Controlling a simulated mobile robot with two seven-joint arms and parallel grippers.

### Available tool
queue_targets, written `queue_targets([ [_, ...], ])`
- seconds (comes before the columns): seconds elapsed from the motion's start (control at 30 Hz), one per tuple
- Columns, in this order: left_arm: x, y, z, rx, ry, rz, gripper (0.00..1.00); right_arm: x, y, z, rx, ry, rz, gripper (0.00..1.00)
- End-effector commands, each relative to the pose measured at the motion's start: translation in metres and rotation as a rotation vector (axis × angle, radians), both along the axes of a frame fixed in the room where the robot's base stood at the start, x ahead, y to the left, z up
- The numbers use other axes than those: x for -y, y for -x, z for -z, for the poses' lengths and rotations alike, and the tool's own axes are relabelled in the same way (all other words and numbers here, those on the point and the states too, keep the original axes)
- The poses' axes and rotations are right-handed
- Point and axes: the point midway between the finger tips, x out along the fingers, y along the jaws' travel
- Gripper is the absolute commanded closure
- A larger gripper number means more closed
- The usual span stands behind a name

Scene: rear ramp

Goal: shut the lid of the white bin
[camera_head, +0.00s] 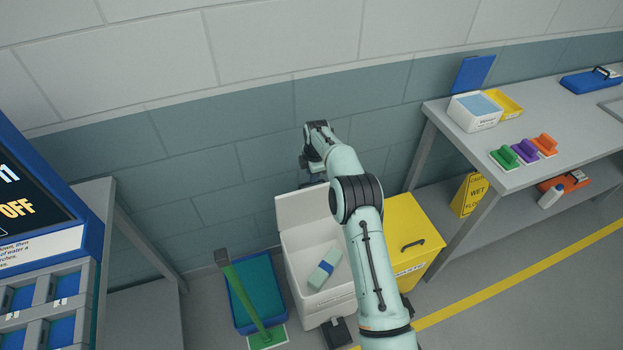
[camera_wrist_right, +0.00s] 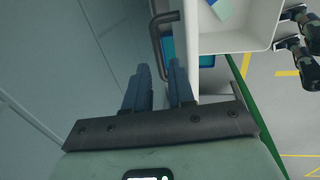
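The white bin (camera_head: 297,272) stands on the floor with its lid (camera_head: 303,208) raised, leaning back toward the wall. A pale green item with a blue band (camera_head: 324,268) lies inside. My right arm reaches over the bin, with the right gripper (camera_head: 308,166) above and behind the raised lid, partly hidden. In the right wrist view the right gripper (camera_wrist_right: 160,75) has its two fingers apart with nothing between them. A dark bar handle (camera_wrist_right: 157,40) is just beyond the fingertips; contact cannot be told. The bin (camera_wrist_right: 238,40) also shows there. My left gripper is not in view.
A blue tub (camera_head: 255,297) with a green-handled tool is left of the bin. A yellow bin (camera_head: 411,236) stands close on the right. A grey workbench (camera_head: 540,172) is further right, a dispenser (camera_head: 40,230) far left. The wall is close behind.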

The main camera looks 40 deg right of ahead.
Motion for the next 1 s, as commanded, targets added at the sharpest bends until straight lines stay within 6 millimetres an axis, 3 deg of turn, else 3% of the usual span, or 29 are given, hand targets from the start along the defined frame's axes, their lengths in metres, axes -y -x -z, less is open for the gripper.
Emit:
queue_targets([
  [0.1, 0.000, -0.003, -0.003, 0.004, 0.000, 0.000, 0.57, 0.001, -0.004, 0.019, 0.000, -0.001, 0.000, 0.76],
  [0.3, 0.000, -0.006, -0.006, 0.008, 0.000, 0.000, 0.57, 0.002, -0.007, 0.037, 0.002, 0.000, 0.001, 0.76],
  [0.63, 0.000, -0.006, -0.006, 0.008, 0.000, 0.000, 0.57, 0.002, -0.008, 0.041, 0.002, 0.000, 0.001, 0.76],
  [0.67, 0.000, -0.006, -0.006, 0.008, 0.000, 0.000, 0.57, 0.002, -0.008, 0.041, 0.002, 0.000, 0.001, 0.83],
  [0.7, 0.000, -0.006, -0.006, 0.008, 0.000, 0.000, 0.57, 0.002, -0.008, 0.041, 0.002, 0.000, 0.001, 0.96],
  [0.73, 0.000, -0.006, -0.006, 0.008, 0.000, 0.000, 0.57, 0.002, -0.008, 0.041, 0.002, 0.000, 0.001, 1.00],
  [1.0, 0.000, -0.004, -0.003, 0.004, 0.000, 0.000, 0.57, 0.002, -0.007, 0.041, 0.005, 0.001, -0.002, 1.00],
])
